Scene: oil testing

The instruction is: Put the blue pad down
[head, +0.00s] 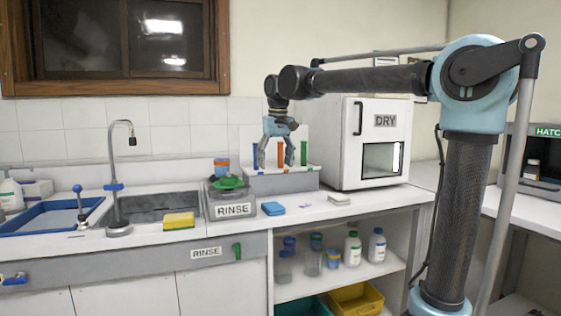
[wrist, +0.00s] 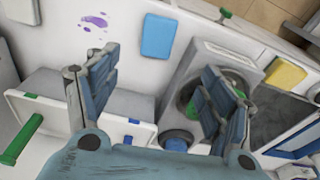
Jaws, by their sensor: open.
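The blue pad (head: 273,208) lies flat on the white counter near its front edge, just right of the grey RINSE unit. It also shows in the wrist view (wrist: 158,37), at top centre, beyond my fingertips and apart from them. My gripper (head: 280,164) hangs pointing down in front of the tube rack, above and behind the pad. In the wrist view my gripper (wrist: 160,68) has its two fingers spread wide with nothing between them.
The RINSE unit (head: 232,204) stands left of the pad. The rack (head: 282,183) with coloured tubes is behind, close to my gripper. The DRY cabinet (head: 352,143) is to the right. A yellow sponge (head: 179,221) lies by the sink. Purple marks (wrist: 95,21) stain the counter beside the pad.

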